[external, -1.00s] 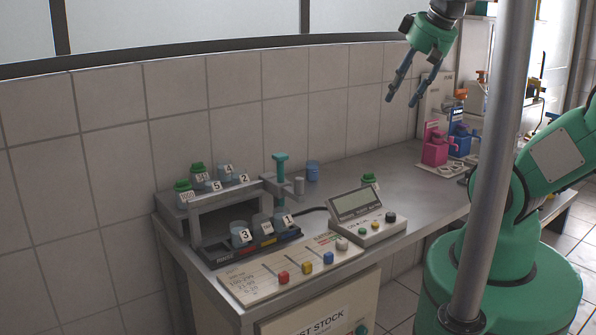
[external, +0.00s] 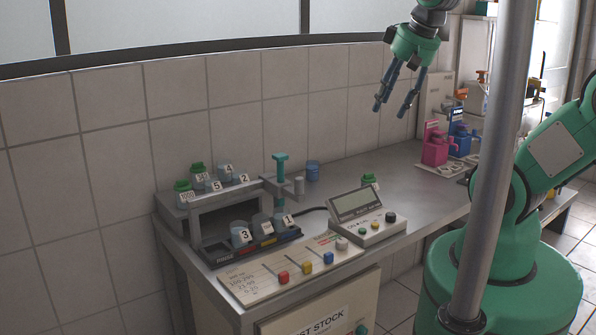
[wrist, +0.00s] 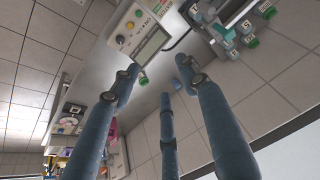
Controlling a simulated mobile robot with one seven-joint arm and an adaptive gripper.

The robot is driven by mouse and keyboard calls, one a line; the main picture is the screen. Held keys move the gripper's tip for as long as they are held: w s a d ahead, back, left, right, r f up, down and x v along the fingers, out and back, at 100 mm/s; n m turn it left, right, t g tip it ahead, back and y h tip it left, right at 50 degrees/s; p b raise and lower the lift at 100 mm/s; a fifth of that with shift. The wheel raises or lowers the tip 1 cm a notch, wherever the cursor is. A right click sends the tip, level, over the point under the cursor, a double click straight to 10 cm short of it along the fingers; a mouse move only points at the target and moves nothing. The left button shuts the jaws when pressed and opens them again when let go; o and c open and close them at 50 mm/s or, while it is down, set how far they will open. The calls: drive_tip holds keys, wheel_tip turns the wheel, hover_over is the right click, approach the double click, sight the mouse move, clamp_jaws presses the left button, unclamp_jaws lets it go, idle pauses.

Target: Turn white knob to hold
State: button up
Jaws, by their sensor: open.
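A small white knob (external: 342,243) sits at the right end of a pale board (external: 245,285) in the external view, beyond red, yellow and blue knobs in a row. Any position marking around it is too small to read. My gripper (external: 390,111) is open and empty, high above the bench's back part, well up and to the right of the knob. Its long fingers point down. In the wrist view my open gripper (wrist: 163,88) shows long blue-grey fingers with nothing between them; I cannot make out the white knob for certain there.
A grey meter box (external: 365,215) with a screen and small knobs stands beside the board; it shows in the wrist view (wrist: 150,48). A rack (external: 245,190) with numbered jars stands left. Pink (external: 435,150) and blue dispensers stand right. The bench's middle is mostly clear.

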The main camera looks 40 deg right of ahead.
drive_tip(key=w+a+f+m+g, duration=0.2)
drive_tip(key=w+a+f, duration=0.25)
drive_tip(key=f, duration=0.45)
drive_tip(key=m+g, duration=0.3)
drive_tip(key=m, duration=0.1)
hover_over(342, 240)
wheel_tip(342, 240, down, 14)
drive_tip(key=shift+f+p, duration=0.15)
drive_tip(key=shift+p, duration=0.15)
drive_tip(key=shift+f, duration=0.1)
wheel_tip(342, 240, down, 14)
drive_tip(key=b, duration=0.3)
drive_tip(key=shift+r, duration=0.2)
clamp_jaws()
